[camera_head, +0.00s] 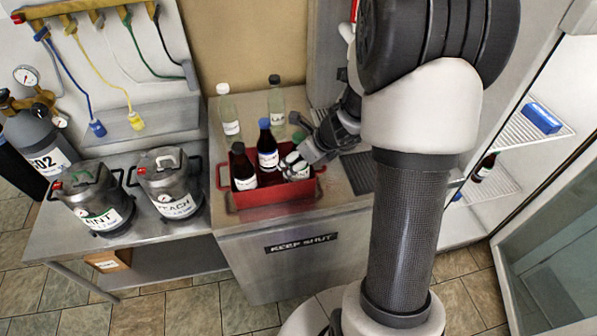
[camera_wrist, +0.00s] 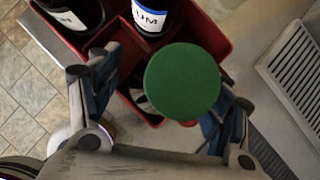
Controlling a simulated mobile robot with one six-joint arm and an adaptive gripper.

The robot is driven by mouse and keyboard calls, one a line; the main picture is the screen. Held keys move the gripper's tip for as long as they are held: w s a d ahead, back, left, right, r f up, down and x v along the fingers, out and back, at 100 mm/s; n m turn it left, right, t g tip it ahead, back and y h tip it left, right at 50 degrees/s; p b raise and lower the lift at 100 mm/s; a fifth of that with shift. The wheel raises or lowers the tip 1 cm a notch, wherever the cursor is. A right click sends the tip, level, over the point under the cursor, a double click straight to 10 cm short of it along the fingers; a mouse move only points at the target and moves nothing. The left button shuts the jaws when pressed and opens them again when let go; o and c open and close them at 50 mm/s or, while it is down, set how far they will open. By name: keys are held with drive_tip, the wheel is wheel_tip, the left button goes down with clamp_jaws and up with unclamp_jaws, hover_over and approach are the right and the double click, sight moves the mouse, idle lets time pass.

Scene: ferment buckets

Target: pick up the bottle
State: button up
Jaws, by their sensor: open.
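A bottle with a green cap (camera_wrist: 183,82) stands in a red crate (camera_head: 270,195) on the counter. In the wrist view its cap lies between the two fingers, seen from above, hiding most of its body. My gripper (camera_head: 296,158) is open around the bottle's top at the crate's right end; I cannot tell whether a finger touches it. A dark bottle with a blue cap (camera_head: 267,150) and a dark bottle with a black cap (camera_head: 242,168) stand in the crate's other compartments. The task does not say which bottle is meant.
A clear bottle with a white cap (camera_head: 229,113) and a clear bottle with a dark cap (camera_head: 276,103) stand behind the crate. An open fridge (camera_head: 510,190) is at the right.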

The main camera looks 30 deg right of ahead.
drive_tip(key=shift+c, duration=0.4)
drive_tip(key=c, duration=1.5)
drive_tip(key=shift+c, duration=0.2)
drive_tip(key=shift+r, duration=0.15)
